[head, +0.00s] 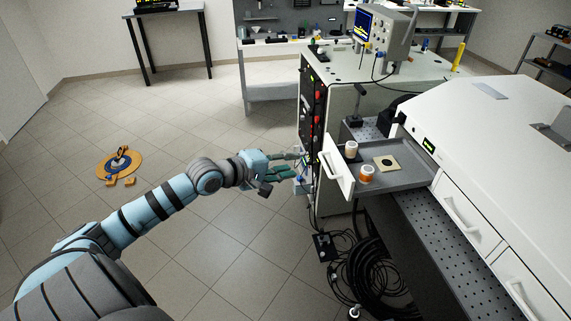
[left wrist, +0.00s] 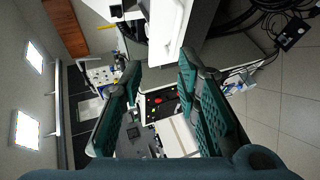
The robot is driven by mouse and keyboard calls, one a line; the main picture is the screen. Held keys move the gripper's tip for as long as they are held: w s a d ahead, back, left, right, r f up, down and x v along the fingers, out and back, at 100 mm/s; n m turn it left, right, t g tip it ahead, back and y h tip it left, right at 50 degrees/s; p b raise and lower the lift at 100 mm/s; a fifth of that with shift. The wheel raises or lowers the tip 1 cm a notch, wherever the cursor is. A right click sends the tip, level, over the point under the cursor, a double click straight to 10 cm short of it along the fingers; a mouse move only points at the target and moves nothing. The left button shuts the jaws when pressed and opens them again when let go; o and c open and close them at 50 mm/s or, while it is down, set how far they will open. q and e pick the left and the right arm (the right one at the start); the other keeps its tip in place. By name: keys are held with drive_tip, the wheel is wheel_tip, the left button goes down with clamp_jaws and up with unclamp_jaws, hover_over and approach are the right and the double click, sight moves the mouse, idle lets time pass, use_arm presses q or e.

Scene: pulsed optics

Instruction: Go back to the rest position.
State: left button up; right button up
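My left gripper (head: 297,163) is stretched forward from the left arm, in front of the cabinet's dark control panel (head: 313,110) and left of the open drawer. In the left wrist view its two green fingers (left wrist: 155,110) stand wide apart. Nothing is held between them; the panel and other equipment show in the gap beyond. Whether a fingertip touches the panel cannot be told. My right gripper is in neither view.
The open drawer (head: 408,178) holds a white jar (head: 351,150), an orange-banded jar (head: 367,173) and a square plate with a dark disc (head: 386,163). Black cables (head: 365,285) lie coiled on the floor below. An orange disc (head: 119,163) lies at left. The floor between is clear.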

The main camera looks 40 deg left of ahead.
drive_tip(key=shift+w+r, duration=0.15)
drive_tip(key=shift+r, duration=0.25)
